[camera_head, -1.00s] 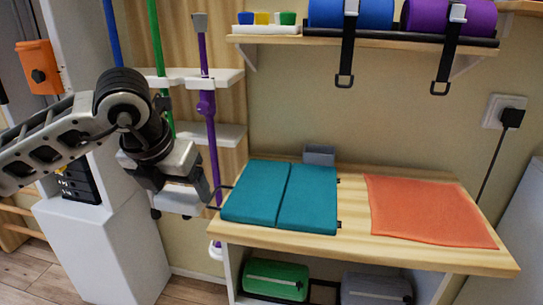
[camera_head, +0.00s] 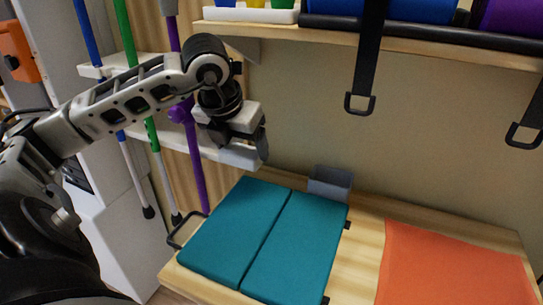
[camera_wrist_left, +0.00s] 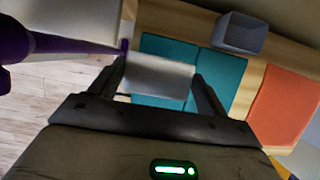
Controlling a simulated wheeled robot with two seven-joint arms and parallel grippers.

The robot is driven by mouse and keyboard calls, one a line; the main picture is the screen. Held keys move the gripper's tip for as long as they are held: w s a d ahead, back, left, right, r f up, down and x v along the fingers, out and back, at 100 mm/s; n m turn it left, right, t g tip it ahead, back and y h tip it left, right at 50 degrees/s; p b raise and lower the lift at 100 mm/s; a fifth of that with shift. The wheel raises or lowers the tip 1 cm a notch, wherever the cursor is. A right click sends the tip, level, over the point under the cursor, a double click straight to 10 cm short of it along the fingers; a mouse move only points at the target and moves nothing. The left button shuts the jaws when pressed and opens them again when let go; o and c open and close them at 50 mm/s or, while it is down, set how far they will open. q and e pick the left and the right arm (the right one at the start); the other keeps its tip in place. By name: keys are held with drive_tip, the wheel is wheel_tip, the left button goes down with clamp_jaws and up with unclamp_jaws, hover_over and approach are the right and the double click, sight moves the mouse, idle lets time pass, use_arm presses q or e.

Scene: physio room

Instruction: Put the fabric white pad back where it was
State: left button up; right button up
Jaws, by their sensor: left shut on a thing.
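The white pad (camera_wrist_left: 158,78) is between the two fingers of my left gripper (camera_wrist_left: 160,82) in the left wrist view, and the gripper is shut on it. In the head view my left gripper (camera_head: 243,143) is in the air above the back left of the teal folded mat (camera_head: 233,235), in front of the white rack. I cannot pick the pad out clearly in the head view. The teal mat lies on the wooden bench and shows below the pad in the left wrist view (camera_wrist_left: 218,75). My right gripper is not in view.
A small grey bin (camera_head: 330,183) stands at the back of the bench (camera_head: 358,250). An orange cloth (camera_head: 450,268) lies to the right. Upright coloured poles, including a purple one (camera_head: 190,150), stand at the left. A wall shelf (camera_head: 400,42) with hanging black straps is above.

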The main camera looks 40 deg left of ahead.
use_arm(q)
drive_tip(key=w+a+f, duration=0.1)
drive_tip(key=w+f, duration=0.1)
drive_tip(key=w, duration=0.1)
drive_tip(key=w+f, duration=0.3)
drive_tip(key=w+a+f+p, duration=0.1)
drive_tip(key=w+f, duration=0.1)
drive_tip(key=w, duration=0.1)
drive_tip(key=shift+w+a+f, duration=0.2)
drive_tip(key=shift+w+a, duration=0.05)
drive_tip(key=shift+a, duration=0.05)
drive_tip(key=shift+w+a+f, duration=0.15)
drive_tip(key=shift+w+f, duration=0.45)
drive_tip(key=shift+f, duration=1.6)
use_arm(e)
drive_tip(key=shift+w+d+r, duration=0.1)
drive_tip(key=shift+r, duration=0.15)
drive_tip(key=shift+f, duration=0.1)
use_arm(q)
drive_tip(key=o, duration=1)
drive_tip(key=shift+c, duration=0.2)
